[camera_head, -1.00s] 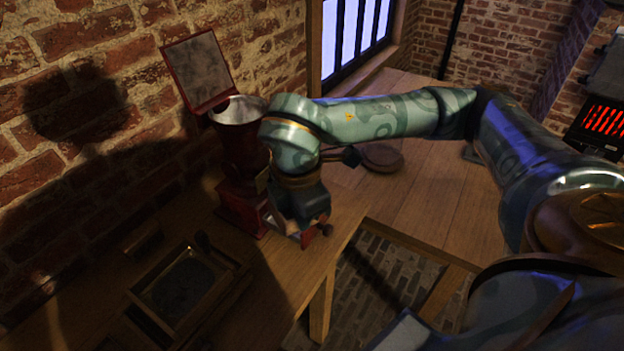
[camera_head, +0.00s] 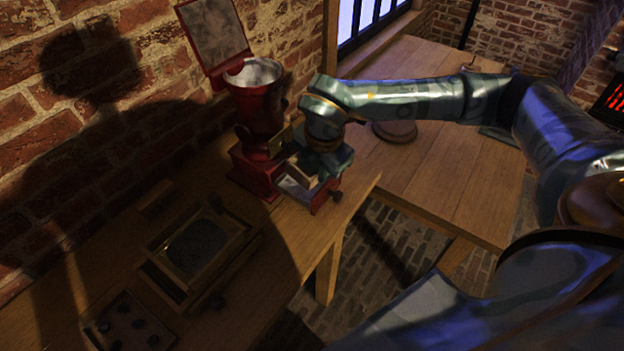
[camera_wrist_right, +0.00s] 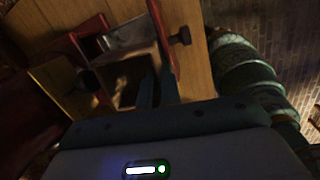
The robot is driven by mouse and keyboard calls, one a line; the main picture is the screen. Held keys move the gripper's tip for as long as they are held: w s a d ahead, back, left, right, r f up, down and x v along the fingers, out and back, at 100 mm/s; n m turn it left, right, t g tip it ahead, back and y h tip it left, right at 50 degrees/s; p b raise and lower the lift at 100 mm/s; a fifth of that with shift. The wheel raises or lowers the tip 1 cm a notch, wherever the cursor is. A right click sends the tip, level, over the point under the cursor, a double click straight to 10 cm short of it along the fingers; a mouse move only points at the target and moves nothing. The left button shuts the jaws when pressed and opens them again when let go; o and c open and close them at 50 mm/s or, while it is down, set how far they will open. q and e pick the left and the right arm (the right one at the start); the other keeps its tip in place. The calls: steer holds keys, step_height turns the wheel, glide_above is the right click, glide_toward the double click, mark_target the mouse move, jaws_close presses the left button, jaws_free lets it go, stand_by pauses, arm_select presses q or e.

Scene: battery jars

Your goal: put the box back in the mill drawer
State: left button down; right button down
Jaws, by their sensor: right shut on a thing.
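The red mill (camera_head: 258,108) stands on the wooden table against the brick wall. Its drawer (camera_head: 325,196) is pulled out, with a red front and a dark knob; it also shows in the wrist view (camera_wrist_right: 163,38). The small wooden box (camera_head: 303,173) is at the drawer, between its front and the mill body; its open inside shows in the wrist view (camera_wrist_right: 128,72). My right gripper (camera_head: 312,168) is shut on the box's wall, pointing down over the drawer. I cannot tell whether the box touches the drawer floor. My left gripper is out of view.
The mill's lid (camera_head: 213,40) stands open behind its hopper. A framed wooden tray (camera_head: 197,248) and a dark plate with round spots (camera_head: 130,325) lie on the table's near left. A round wooden disc (camera_head: 395,131) lies on the table to the right.

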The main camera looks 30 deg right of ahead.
mark_target(312, 190)
steer(key=w+f, duration=0.2)
steer(key=f, duration=0.1)
steer(key=shift+w+d, duration=0.15)
steer(key=f, duration=0.2)
steer(key=w+f, duration=0.1)
steer(key=f, duration=0.1)
steer(key=shift+d, duration=0.1)
steer(key=c, duration=1.6)
jaws_free()
steer(key=shift+f+b, duration=0.25)
steer(key=shift+b, duration=0.3)
steer(key=s+r, duration=0.1)
steer(key=r, duration=0.4)
steer(key=s+r+p, duration=0.1)
steer(key=r, duration=0.5)
steer(key=a+r+p, duration=0.1)
steer(key=r, duration=0.4)
steer(key=shift+s+r, duration=0.15)
steer(key=shift+s, duration=0.25)
